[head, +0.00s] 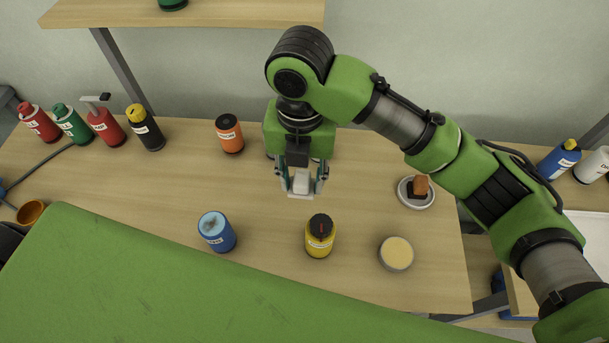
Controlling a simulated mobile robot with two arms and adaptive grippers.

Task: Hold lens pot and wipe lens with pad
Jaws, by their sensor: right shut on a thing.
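The lens pot seems to be the blue pot (216,232). It stands upright on the wooden table, left of centre, and its pale blue glassy top shows dark smudges. My right gripper (301,182) points down over the middle of the table. It is shut on a small white block, which seems to be the pad (300,184). The pad is behind and to the right of the blue pot, apart from it. My left gripper is not in view, and nothing holds the blue pot.
A yellow pot (320,238) and a round tin (396,254) stand to the right of the blue pot. An orange pot (229,135) stands behind it. A white dish (405,196) holds a black and brown block. Several bottles line the back left. A shelf (200,12) overhangs behind.

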